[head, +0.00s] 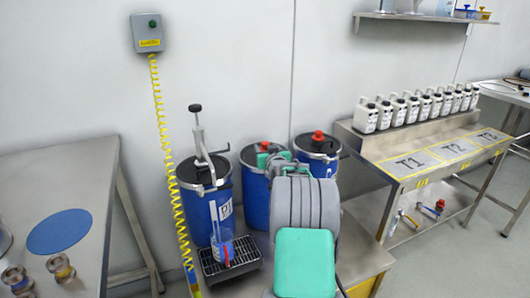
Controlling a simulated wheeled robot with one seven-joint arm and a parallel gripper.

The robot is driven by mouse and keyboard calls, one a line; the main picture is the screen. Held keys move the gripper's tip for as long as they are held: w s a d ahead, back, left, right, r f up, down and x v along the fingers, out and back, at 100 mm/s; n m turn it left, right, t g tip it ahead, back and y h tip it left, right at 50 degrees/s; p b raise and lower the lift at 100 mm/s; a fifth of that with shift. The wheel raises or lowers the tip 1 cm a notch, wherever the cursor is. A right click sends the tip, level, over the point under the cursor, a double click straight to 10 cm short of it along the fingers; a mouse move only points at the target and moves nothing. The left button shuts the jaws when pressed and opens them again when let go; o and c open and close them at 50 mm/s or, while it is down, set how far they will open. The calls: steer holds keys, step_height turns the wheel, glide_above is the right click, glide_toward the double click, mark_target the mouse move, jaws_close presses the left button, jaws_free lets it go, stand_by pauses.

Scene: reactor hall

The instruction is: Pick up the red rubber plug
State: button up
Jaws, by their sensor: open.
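A red plug (264,146) shows on the lid of the middle blue drum (256,198), partly hidden by my gripper. Another red plug or cap (318,136) stands on the lid of the right blue drum (318,164). My gripper (272,157) is open over the middle drum's lid, its green-tipped fingers close to the red plug there. I cannot tell whether they touch it. My grey and green arm hides part of the middle and right drums.
The left blue drum (205,210) carries a tall hand pump (199,145). A clear beaker (222,247) stands on a black drip grate (230,262). A yellow coiled cable (168,165) hangs at left. White bottles (400,108) line the steel bench at right.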

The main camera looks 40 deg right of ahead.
mark_target(265, 143)
steer(key=x, duration=0.5)
steer(key=shift+s+d+f+b, duration=0.2)
steer(key=shift+d+b, duration=0.1)
steer(key=shift+b, duration=0.05)
steer(key=shift+w+d+r, duration=0.1)
steer(key=shift+w, duration=0.05)
jaws_close()
